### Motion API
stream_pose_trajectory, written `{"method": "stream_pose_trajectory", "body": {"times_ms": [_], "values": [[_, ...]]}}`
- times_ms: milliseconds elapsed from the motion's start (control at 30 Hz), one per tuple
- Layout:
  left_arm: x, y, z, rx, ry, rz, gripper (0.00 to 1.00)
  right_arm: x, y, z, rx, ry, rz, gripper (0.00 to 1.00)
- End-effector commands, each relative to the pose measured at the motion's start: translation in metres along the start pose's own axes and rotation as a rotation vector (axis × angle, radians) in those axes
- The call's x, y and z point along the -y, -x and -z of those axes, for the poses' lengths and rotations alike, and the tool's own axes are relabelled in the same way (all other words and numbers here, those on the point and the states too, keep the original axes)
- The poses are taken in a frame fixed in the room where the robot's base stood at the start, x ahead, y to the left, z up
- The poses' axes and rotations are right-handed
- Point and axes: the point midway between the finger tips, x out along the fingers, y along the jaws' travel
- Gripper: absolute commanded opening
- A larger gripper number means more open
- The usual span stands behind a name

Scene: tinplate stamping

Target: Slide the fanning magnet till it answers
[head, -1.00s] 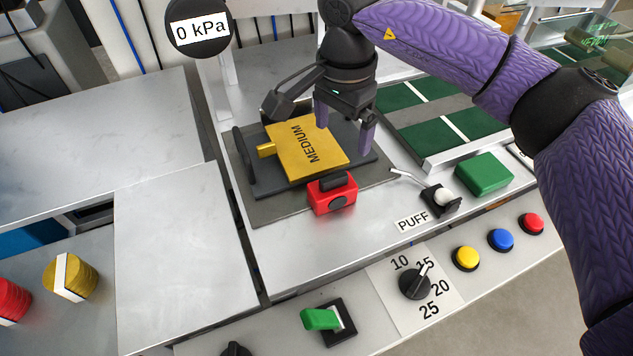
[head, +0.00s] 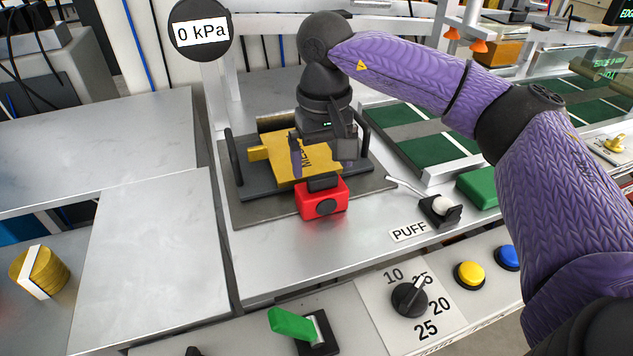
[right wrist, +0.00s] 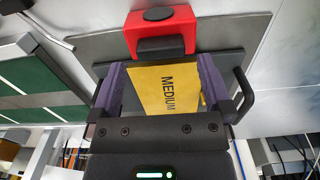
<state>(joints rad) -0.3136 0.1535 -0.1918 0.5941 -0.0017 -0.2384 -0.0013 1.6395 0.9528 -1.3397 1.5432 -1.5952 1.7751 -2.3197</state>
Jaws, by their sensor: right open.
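The stack lies on a dark base plate (head: 262,187) with upright black handles. My right gripper (head: 321,167) is open and empty above the stack, pointing down, just behind the magnet. In the right wrist view, its two purple fingers (right wrist: 160,78) frame the stack, and the red magnet (right wrist: 178,33) with its grip (right wrist: 161,48) lies beyond the fingertips. My left gripper is out of view.
A gauge (head: 201,29) reads 0 kPa. A PUFF lever (head: 440,209) stands right of the magnet. In front are a dial (head: 409,299), a green switch (head: 291,323) and coloured buttons (head: 469,275). The steel surface (head: 155,260) at left is clear.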

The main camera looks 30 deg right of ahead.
Motion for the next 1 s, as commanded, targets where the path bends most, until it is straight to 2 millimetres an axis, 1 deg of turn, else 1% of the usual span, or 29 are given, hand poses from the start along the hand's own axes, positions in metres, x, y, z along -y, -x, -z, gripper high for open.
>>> {"method": "stream_pose_trajectory", "body": {"times_ms": [33,100,167,267,467,500,567,600,667,700,767,800,867,900,933,1000], "values": [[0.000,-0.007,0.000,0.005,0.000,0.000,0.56,0.000,-0.013,0.000,0.004,0.000,-0.002,1.00],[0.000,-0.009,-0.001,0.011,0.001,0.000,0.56,0.000,-0.023,0.000,0.003,0.000,-0.002,1.00],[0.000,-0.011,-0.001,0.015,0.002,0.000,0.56,0.000,-0.029,0.000,0.002,0.000,-0.001,1.00],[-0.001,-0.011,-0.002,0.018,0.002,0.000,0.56,0.000,-0.032,0.000,0.000,-0.001,0.000,1.00],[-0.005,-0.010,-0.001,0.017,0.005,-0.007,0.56,0.000,-0.031,0.000,0.000,-0.001,0.000,1.00],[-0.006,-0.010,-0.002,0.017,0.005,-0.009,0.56,0.000,-0.031,0.000,0.000,-0.001,0.000,0.92],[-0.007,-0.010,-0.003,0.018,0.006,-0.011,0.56,0.000,-0.031,0.000,0.000,-0.001,0.000,0.79],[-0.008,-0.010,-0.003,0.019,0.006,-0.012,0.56,0.000,-0.031,0.000,0.000,-0.001,0.000,0.70],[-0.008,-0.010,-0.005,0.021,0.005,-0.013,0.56,0.000,-0.031,0.000,0.000,-0.001,0.000,0.58],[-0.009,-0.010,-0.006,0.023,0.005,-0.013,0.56,0.000,-0.031,0.000,0.000,-0.001,0.000,0.49],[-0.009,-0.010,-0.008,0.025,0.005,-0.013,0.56,0.000,-0.031,0.000,0.000,-0.001,0.000,0.36],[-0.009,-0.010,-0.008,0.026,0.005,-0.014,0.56,0.000,-0.031,0.000,0.000,-0.001,0.000,0.28],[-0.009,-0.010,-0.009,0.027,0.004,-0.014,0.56,0.000,-0.030,0.000,0.000,-0.001,0.000,0.15],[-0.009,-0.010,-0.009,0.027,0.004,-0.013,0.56,0.000,-0.030,0.000,0.000,-0.001,0.000,0.07],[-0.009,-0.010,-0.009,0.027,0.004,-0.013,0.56,0.000,-0.030,0.000,0.000,-0.001,0.000,0.00],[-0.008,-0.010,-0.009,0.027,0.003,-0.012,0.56,0.000,-0.030,0.000,0.000,-0.001,0.000,0.00]]}}
